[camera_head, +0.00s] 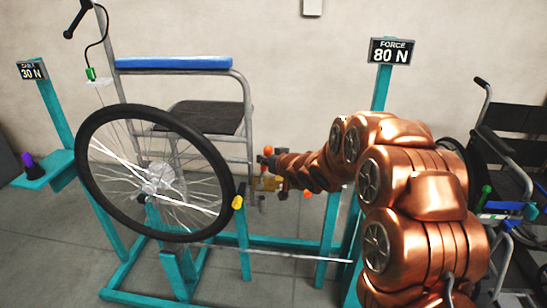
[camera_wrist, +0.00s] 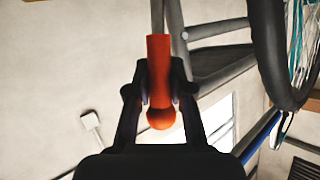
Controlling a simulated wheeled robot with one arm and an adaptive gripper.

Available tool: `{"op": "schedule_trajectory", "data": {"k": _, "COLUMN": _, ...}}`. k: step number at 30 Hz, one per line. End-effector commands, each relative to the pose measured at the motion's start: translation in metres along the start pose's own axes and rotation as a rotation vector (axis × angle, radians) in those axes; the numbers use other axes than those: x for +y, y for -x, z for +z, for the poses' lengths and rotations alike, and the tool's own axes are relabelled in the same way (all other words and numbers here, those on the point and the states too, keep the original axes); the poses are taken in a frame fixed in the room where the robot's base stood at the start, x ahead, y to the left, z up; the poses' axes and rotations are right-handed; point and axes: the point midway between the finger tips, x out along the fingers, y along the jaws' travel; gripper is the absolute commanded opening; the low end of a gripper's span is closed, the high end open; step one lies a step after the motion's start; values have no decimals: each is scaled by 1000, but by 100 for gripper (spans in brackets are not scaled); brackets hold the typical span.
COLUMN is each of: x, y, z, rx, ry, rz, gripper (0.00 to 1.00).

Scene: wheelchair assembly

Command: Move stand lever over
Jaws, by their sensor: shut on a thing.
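The red-orange stand lever (camera_wrist: 159,60), with a rounded ball end, stands between the two dark fingers of my gripper (camera_wrist: 160,97) in the wrist view. The fingers are shut on it, and its ball end points toward the wrist. In the head view my copper arm reaches left, and my gripper (camera_head: 272,161) is beside the wheelchair frame, right of the big wheel (camera_head: 83,176). A small orange end (camera_head: 268,150) shows there at the gripper. The lever's mounting is mostly hidden in both views.
The wheelchair, with a blue armrest (camera_head: 172,63), stands on a teal frame (camera_head: 245,240). A "FORCE 80 N" sign (camera_head: 392,51) tops a post behind my arm. A second wheelchair (camera_head: 510,150) is at right. A purple-topped handle (camera_head: 29,162) stands on a teal shelf at left.

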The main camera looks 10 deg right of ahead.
Motion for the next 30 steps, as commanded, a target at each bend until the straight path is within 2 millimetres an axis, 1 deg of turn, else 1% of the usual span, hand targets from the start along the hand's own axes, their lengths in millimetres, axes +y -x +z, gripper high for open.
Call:
{"op": "schedule_trajectory", "data": {"k": 1, "x": -6, "y": -2, "z": -5, "rx": -15, "ry": 26, "rz": 11, "gripper": 0}}
{"op": "schedule_trajectory", "data": {"k": 10, "x": -20, "y": -12, "z": -8, "rx": -98, "ry": 137, "rz": 74, "gripper": 0}}
{"op": "schedule_trajectory", "data": {"k": 17, "x": -23, "y": -15, "z": -6, "rx": -127, "ry": 171, "rz": 95, "gripper": 0}}
{"op": "schedule_trajectory", "data": {"k": 29, "x": -25, "y": -16, "z": -6, "rx": -130, "ry": 178, "rz": 95, "gripper": 0}}
{"op": "schedule_trajectory", "data": {"k": 30, "x": -25, "y": -16, "z": -6, "rx": -130, "ry": 178, "rz": 95, "gripper": 23}}
